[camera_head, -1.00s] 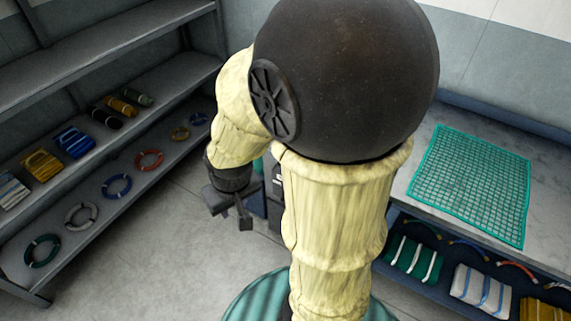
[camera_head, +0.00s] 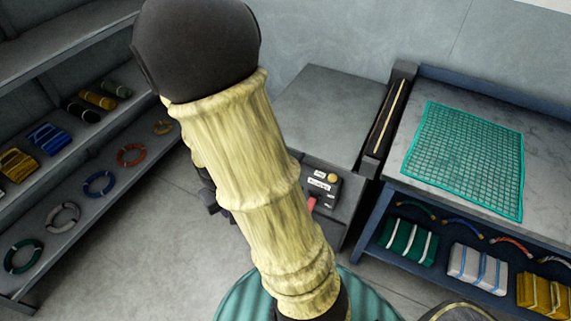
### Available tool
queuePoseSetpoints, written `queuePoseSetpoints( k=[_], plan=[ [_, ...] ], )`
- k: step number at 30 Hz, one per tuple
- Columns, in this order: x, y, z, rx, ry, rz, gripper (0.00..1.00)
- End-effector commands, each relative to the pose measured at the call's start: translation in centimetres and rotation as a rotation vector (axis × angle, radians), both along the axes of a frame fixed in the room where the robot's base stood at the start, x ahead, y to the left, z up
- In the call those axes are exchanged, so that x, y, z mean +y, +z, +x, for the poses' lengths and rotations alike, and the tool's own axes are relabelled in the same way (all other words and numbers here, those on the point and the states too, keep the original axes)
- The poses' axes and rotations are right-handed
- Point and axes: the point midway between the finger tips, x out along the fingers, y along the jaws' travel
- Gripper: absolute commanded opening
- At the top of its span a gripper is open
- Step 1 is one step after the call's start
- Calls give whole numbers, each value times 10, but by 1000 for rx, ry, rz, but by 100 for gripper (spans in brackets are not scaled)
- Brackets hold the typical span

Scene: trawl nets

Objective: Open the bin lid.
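A grey box-like unit with a flat grey top (camera_head: 325,110) stands against the back wall, left of the table; it looks like the bin, with its lid lying flat and shut. Its front has a dark panel (camera_head: 322,184) with white labels, a yellow round knob (camera_head: 333,177) and a red part (camera_head: 311,204). My arm crosses in front of the unit's left side and hides part of it. Only a small dark piece of my gripper (camera_head: 212,207) shows at the arm's left edge, left of the unit; its fingers are mostly hidden, so its opening cannot be told.
A table (camera_head: 395,172) with a green net (camera_head: 465,155) stands at the right, with folded bundles on its lower shelf. A dark slotted block (camera_head: 390,118) sits between unit and table. Shelves (camera_head: 75,190) with rope coils line the left. The floor (camera_head: 140,255) between is clear.

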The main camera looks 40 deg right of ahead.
Motion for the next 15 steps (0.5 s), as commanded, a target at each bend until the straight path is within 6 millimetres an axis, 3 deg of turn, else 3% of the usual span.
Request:
queuePoseSetpoints(
  k=[1, 6, 12, 15],
  plan=[
    [-7, -38, 1, 28, -7, -33, 30],
    [-39, -107, 3, 76, -21, -170, 30],
    [-86, -169, 7, 101, -4, -391, 30],
    [-110, -189, 13, 97, 21, -521, 30]
  ],
)
